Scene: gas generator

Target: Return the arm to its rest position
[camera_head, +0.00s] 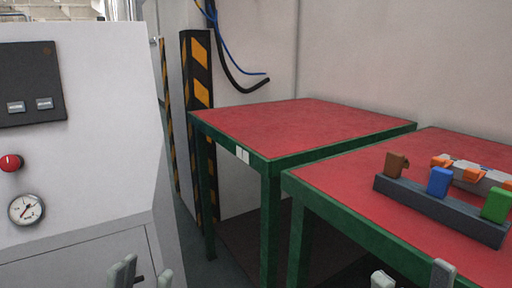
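My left gripper (143,276) shows at the bottom edge, in front of the white cabinet's lower panel. Its two grey fingertips stand apart with nothing seen between them. My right gripper (412,279) shows at the bottom right, in front of the near red table. Its fingertips are also apart, with no object seen between them. Only the finger ends of both grippers are in view. The rest of both arms is out of frame, so their pose cannot be told.
A white cabinet (100,130) with a red knob (11,162) and gauge (26,209) fills the left. Two red-topped green tables (300,125) (370,190) stand right. The near one bears a dark rack (440,212) with brown, blue and green pieces. A striped post (197,100) stands behind.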

